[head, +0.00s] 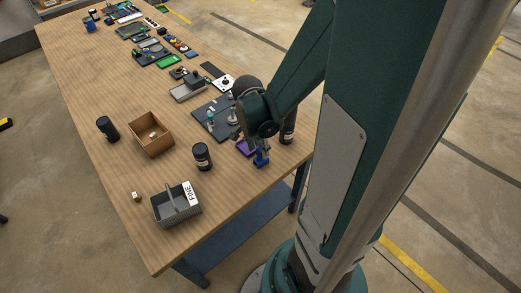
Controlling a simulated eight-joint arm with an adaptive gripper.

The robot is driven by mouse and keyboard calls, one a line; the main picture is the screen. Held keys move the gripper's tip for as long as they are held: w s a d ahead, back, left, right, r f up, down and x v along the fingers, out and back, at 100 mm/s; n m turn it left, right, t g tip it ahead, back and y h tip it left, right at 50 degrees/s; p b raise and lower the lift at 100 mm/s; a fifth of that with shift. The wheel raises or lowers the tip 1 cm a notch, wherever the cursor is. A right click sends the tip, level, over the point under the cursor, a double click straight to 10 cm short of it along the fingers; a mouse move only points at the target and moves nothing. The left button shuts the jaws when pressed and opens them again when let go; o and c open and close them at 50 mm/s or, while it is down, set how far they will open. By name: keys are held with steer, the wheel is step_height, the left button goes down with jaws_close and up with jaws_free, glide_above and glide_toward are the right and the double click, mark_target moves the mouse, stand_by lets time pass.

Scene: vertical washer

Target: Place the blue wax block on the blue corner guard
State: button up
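A small blue piece (261,159) is on the table near its right edge, just below my wrist. I cannot tell whether it is the blue wax block, the blue corner guard, or both together. My gripper (258,147) points down close above or at this blue piece. Its fingertips are small, dark and partly hidden by my wrist, so I cannot tell whether they are open or shut, or touching the piece. A purple piece (242,149) lies just left of it, partly covered by my arm.
Black canisters (202,156) stand around the work area, one (288,132) just right of my wrist. A dark board (211,117) lies behind. Electronic parts fill the far table.

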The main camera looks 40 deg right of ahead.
step_height(320, 180, up, 8)
steer(key=a+p, duration=0.1)
steer(key=shift+a+r, duration=0.15)
steer(key=shift+r, duration=0.05)
stand_by(0.4)
stand_by(0.7)
steer(key=s+a+r+n+t+y, duration=0.1)
steer(key=a+r+n+t, duration=0.6)
steer(key=a+r+n, duration=0.9)
steer(key=shift+a+n+y, duration=0.4)
steer(key=shift+a+n, duration=0.6)
steer(key=shift+a, duration=0.05)
steer(key=shift+s+f, duration=0.1)
step_height(320, 180, down, 5)
steer(key=b, duration=0.5)
steer(key=shift+f, duration=0.1)
stand_by(0.5)
